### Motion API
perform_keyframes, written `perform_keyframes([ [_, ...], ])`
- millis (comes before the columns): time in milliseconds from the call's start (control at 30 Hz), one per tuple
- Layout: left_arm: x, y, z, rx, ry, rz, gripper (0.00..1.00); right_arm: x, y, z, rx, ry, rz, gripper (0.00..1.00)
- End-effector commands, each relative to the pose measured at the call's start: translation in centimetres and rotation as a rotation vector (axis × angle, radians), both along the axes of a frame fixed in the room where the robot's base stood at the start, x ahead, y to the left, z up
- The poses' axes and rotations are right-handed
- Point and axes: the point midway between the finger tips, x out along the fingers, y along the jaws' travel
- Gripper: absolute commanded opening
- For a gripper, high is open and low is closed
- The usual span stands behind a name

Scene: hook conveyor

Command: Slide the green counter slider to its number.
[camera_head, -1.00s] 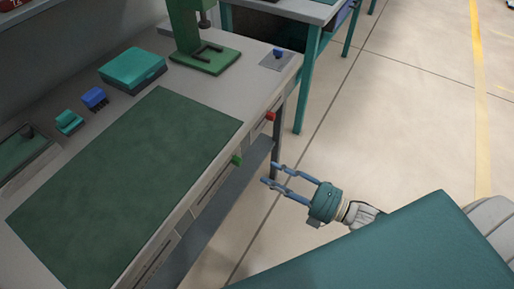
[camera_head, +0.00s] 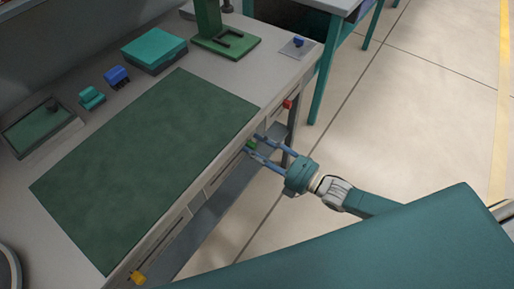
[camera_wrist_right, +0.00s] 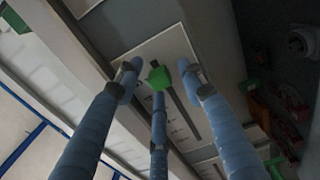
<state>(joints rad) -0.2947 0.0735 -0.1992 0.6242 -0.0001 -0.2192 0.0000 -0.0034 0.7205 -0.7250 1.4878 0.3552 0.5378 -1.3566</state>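The green slider knob (camera_head: 251,144) sits on the bench's front face, below the mat's right end. In the right wrist view the green knob (camera_wrist_right: 159,76) stands at the upper part of a dark slot in a pale scale plate (camera_wrist_right: 188,50). The plate's marks are too small to read. My right gripper (camera_head: 254,145) has its blue fingers spread around the knob. In the wrist view one finger lies on each side and a third below, with gaps at the sides; contact with the third is unclear. My left gripper is out of view.
A red knob (camera_head: 287,104) is farther right on the bench front, and a yellow knob (camera_head: 137,278) is at the near left end. A green mat (camera_head: 150,160) covers the benchtop. A lower shelf (camera_head: 215,222) runs beneath. The floor right of the bench is clear.

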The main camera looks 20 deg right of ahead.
Motion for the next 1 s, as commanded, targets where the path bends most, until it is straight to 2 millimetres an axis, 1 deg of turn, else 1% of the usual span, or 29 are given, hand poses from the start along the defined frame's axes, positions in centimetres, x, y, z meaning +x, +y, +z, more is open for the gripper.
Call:
perform_keyframes([
  [33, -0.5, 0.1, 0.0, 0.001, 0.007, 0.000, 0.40, 0.0, 0.0, 0.0, 0.000, 0.000, 0.000, 0.33],
  [200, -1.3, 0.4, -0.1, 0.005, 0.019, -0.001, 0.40, 0.0, 0.0, 0.0, 0.000, 0.000, 0.000, 0.00],
  [433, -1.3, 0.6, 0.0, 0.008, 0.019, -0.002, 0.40, -0.1, 0.1, 0.0, 0.001, 0.000, 0.000, 0.00],
  [567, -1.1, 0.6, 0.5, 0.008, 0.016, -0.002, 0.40, -0.7, 0.9, 0.2, 0.005, 0.002, 0.001, 0.00],
  [667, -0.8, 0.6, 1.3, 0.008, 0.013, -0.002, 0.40, -1.8, 2.2, 0.3, 0.007, 0.004, 0.000, 0.00],
  [800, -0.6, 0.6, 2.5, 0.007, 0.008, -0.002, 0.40, -3.8, 4.8, 0.4, 0.008, 0.005, -0.001, 0.00],
  [1000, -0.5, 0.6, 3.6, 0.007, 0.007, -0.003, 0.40, -6.7, 8.5, 0.2, 0.006, 0.006, -0.002, 0.00],
])
